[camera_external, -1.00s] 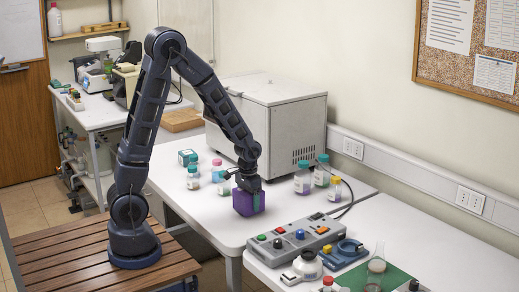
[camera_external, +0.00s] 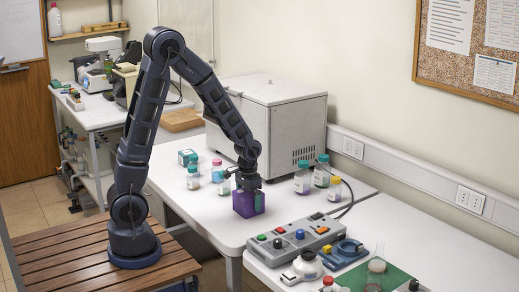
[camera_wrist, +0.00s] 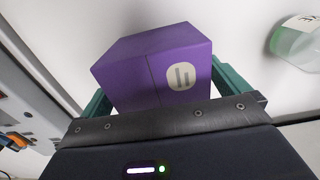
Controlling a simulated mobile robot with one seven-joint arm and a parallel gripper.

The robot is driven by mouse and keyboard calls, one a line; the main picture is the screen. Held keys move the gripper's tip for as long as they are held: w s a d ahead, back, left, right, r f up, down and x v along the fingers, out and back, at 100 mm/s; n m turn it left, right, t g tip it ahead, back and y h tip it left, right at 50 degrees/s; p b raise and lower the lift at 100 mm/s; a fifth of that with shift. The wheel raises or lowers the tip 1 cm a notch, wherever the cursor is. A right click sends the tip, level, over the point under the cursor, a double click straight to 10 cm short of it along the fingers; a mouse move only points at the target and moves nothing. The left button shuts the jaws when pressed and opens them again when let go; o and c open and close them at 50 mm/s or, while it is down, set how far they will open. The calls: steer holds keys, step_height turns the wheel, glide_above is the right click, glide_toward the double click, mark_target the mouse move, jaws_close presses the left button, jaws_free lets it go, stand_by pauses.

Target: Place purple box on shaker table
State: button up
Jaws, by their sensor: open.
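The purple box (camera_external: 243,208) stands on the white table beside the bottles. My gripper (camera_external: 249,197) points down over it from above. In the wrist view the purple box (camera_wrist: 155,70), with a pale round label, fills the space between the green fingers of my gripper (camera_wrist: 165,88). One finger shows on each side, and the jaws are open. Whether the fingers touch the box is hard to tell. I cannot tell for certain which thing is the shaker table; a low blue device (camera_external: 341,254) stands on the nearer white table.
Several bottles (camera_external: 303,180) stand around the box, close to my gripper. A large grey-white machine (camera_external: 285,120) is behind. A control box with coloured buttons (camera_external: 295,238) lies in front to the right, with a cable. A conical flask (camera_external: 376,268) stands near the blue device.

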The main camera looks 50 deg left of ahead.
step_height(320, 180, up, 10)
steer(key=shift+r, duration=0.15)
steer(key=shift+s+r, duration=0.1)
steer(key=shift+r, duration=0.45)
steer(key=s+a+r+t, duration=0.2)
steer(key=s+r, duration=0.5)
steer(key=s, duration=0.4)
steer(key=s+a+r+t, duration=0.2)
steer(key=s+a+r, duration=0.1)
steer(key=s+r, duration=0.5)
steer(key=s, duration=0.3)
steer(key=shift+a+t, duration=0.3)
